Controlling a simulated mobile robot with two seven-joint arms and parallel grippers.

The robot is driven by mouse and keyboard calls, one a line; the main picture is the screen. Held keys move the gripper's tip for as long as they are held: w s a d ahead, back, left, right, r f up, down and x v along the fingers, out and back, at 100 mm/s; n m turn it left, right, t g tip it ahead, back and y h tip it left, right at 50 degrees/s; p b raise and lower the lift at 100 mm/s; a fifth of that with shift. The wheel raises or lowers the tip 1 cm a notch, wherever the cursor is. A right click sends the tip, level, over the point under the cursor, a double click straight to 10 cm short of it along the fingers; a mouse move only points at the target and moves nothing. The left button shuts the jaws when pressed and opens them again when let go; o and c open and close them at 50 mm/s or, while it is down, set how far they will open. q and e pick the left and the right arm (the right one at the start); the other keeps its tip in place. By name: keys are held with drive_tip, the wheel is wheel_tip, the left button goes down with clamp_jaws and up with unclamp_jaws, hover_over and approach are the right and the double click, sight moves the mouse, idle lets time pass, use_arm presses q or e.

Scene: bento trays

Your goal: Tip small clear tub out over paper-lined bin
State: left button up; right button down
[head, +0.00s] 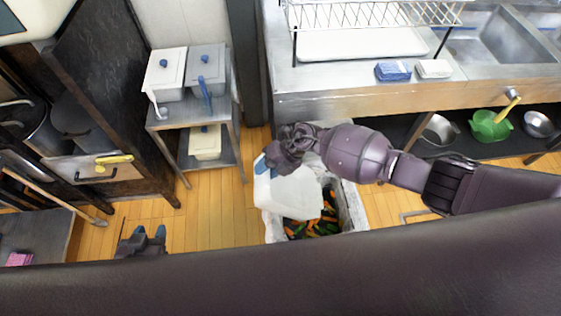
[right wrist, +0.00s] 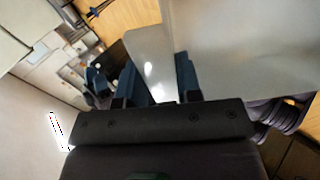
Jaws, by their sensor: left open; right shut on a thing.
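The small clear tub (head: 288,194) is whitish and see-through. It is held tilted over the paper-lined bin (head: 353,207). My right gripper (head: 262,163) is shut on the tub's edge; the right wrist view shows the tub wall (right wrist: 150,58) between its blue fingers. Orange, green and dark vegetable scraps (head: 316,227) lie in the bin below the tub. The tub covers much of the bin's left side, and whether anything is left inside the tub cannot be told. My left gripper (head: 149,232) is open and empty, low at the left over the floor.
A metal shelf cart (head: 222,105) with lidded containers stands left of the bin. A steel counter (head: 300,85) with a sink, rack and sponges is behind, with bowls on its lower shelf. Wooden floor (head: 215,215) is clear between the left gripper and bin.

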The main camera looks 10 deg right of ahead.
sight(255, 179)
drive_tip(key=a+h, duration=0.1)
drive_tip(key=a, duration=0.1)
drive_tip(key=a+f+h+p, duration=0.1)
drive_tip(key=shift+w+a+f, duration=0.1)
drive_tip(key=shift+w+a, duration=0.1)
drive_tip(key=shift+a, duration=0.2)
use_arm(q)
wheel_tip(255, 179, down, 7)
drive_tip(key=b, duration=0.7)
drive_tip(key=shift+s+g+b, duration=0.25)
drive_tip(key=shift+g+b, duration=0.05)
use_arm(e)
drive_tip(key=a+f+h, duration=0.4)
drive_tip(key=f+h, duration=0.2)
drive_tip(key=f, duration=0.5)
drive_tip(key=shift+w+a+f+m+g+h, duration=0.15)
drive_tip(key=shift+a+f+m+g+h, duration=0.15)
drive_tip(key=shift+f+h, duration=0.1)
use_arm(q)
drive_tip(key=shift+s+f, duration=0.15)
drive_tip(key=shift+s, duration=0.05)
drive_tip(key=shift+s+f, duration=0.15)
drive_tip(key=shift+s, duration=0.15)
